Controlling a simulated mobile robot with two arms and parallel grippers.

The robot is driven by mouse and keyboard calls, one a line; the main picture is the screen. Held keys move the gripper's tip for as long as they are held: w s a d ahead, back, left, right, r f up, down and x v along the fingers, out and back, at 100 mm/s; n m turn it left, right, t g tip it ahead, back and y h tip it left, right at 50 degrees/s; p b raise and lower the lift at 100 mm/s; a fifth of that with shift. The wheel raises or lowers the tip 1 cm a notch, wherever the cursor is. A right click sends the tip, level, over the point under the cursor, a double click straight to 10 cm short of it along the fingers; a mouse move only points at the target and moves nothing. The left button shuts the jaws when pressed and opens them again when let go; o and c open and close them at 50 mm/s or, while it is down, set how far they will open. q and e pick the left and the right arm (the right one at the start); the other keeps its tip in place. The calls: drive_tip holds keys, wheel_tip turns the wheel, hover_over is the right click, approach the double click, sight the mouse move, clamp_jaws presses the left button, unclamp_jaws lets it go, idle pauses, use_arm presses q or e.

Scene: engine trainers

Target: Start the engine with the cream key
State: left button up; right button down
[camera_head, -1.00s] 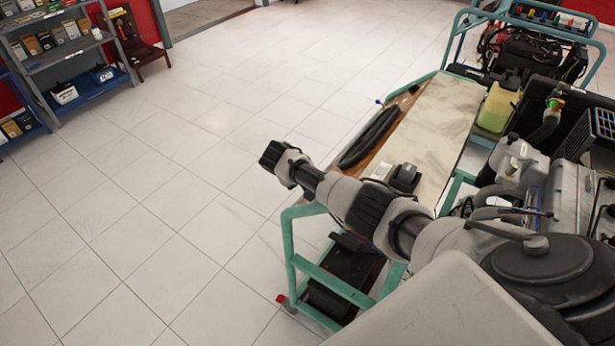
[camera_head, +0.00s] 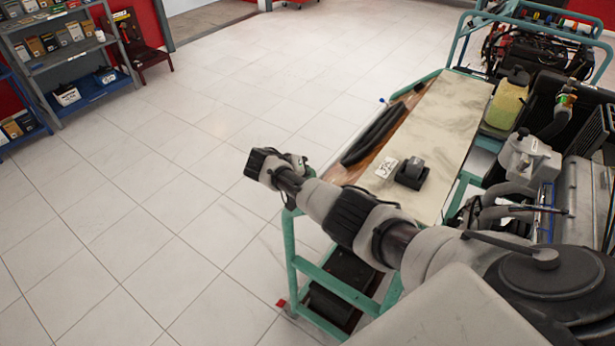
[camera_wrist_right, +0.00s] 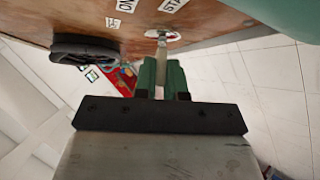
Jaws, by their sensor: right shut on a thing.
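In the right wrist view the cream key (camera_wrist_right: 160,60) shows as a narrow pale strip between the green fingers of my right gripper (camera_wrist_right: 163,74), which is shut on it. The key's far end meets a round, pale ignition switch (camera_wrist_right: 163,36) on a wooden panel (camera_wrist_right: 215,17); how deep it sits is unclear. "ON" and "START" labels are beside the switch. In the head view my right arm crosses in front of the green-framed engine trainer (camera_head: 292,262); its fingers and the key are hidden there. My left gripper is not in view.
The trainer's pale top (camera_head: 445,125) carries a small black box (camera_head: 412,173). A yellow-green tank (camera_head: 505,103) and engine parts stand at the right. A shelf (camera_head: 75,45) is at the far left. Open tiled floor lies left of the trainer.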

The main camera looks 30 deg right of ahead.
drive_tip(key=c, duration=1.2)
unclamp_jaws()
drive_tip(key=b+v, duration=0.1)
drive_tip(key=v, duration=1)
drive_tip(key=shift+f, duration=0.1)
